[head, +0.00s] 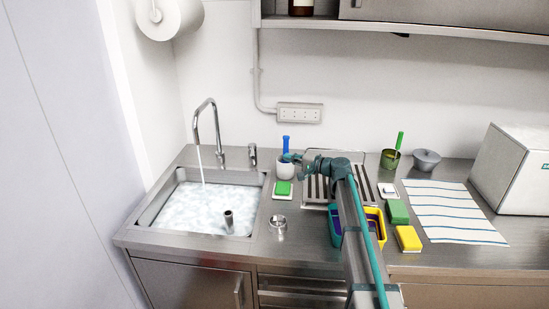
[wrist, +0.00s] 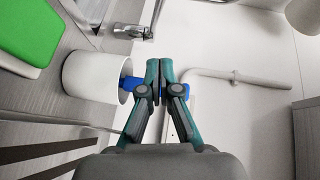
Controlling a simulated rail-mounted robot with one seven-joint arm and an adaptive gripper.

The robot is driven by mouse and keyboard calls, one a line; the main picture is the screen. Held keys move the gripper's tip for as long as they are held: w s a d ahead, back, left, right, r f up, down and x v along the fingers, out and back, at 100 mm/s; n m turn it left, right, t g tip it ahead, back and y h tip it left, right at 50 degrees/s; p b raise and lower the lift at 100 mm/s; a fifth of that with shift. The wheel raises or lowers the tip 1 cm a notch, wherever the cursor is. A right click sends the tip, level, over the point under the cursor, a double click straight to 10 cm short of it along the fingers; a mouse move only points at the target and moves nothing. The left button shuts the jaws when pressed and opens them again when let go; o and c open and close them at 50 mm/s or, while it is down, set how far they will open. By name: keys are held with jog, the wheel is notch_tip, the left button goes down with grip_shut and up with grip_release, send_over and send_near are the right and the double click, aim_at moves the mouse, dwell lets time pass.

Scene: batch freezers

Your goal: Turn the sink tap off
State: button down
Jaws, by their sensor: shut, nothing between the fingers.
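The sink tap (head: 212,118) is a tall chrome gooseneck at the back of the sink, with water running from its spout into the sink (head: 145,212). A small chrome tap lever (head: 252,154) stands upright to its right, apart from the spout. A chrome fitting, probably this lever's base, shows at the top of the wrist view (wrist: 132,30). My gripper (head: 284,158) is right of the lever, near the white cup, and not touching the lever. Its fingers are shut and empty in the wrist view (wrist: 159,68), in front of a blue-handled brush.
The white cup (wrist: 90,78) holding the blue brush (head: 286,144) stands close to my gripper. A green sponge (head: 283,188) lies before it. A dish rack (head: 318,190) is under my arm. A metal cylinder (head: 228,221) stands in the foamy water. A wall socket (head: 299,113) is behind.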

jog(key=p, duration=0.4)
send_near(253, 151)
jog(key=w, duration=0.2)
jog(key=shift+s+a+f+p, duration=0.15)
jog(key=shift+s+a+p, duration=0.1)
jog(key=shift+a, duration=0.45)
jog(key=shift+s+a+f+p, duration=0.1)
jog(key=shift+a+p, duration=0.15)
jog(key=shift+a, duration=0.45)
jog(key=shift+s+a+f+p, duration=0.15)
jog(key=shift+s+a+p, duration=0.1)
jog(key=shift+a, duration=0.45)
jog(key=shift+d+f, duration=0.1)
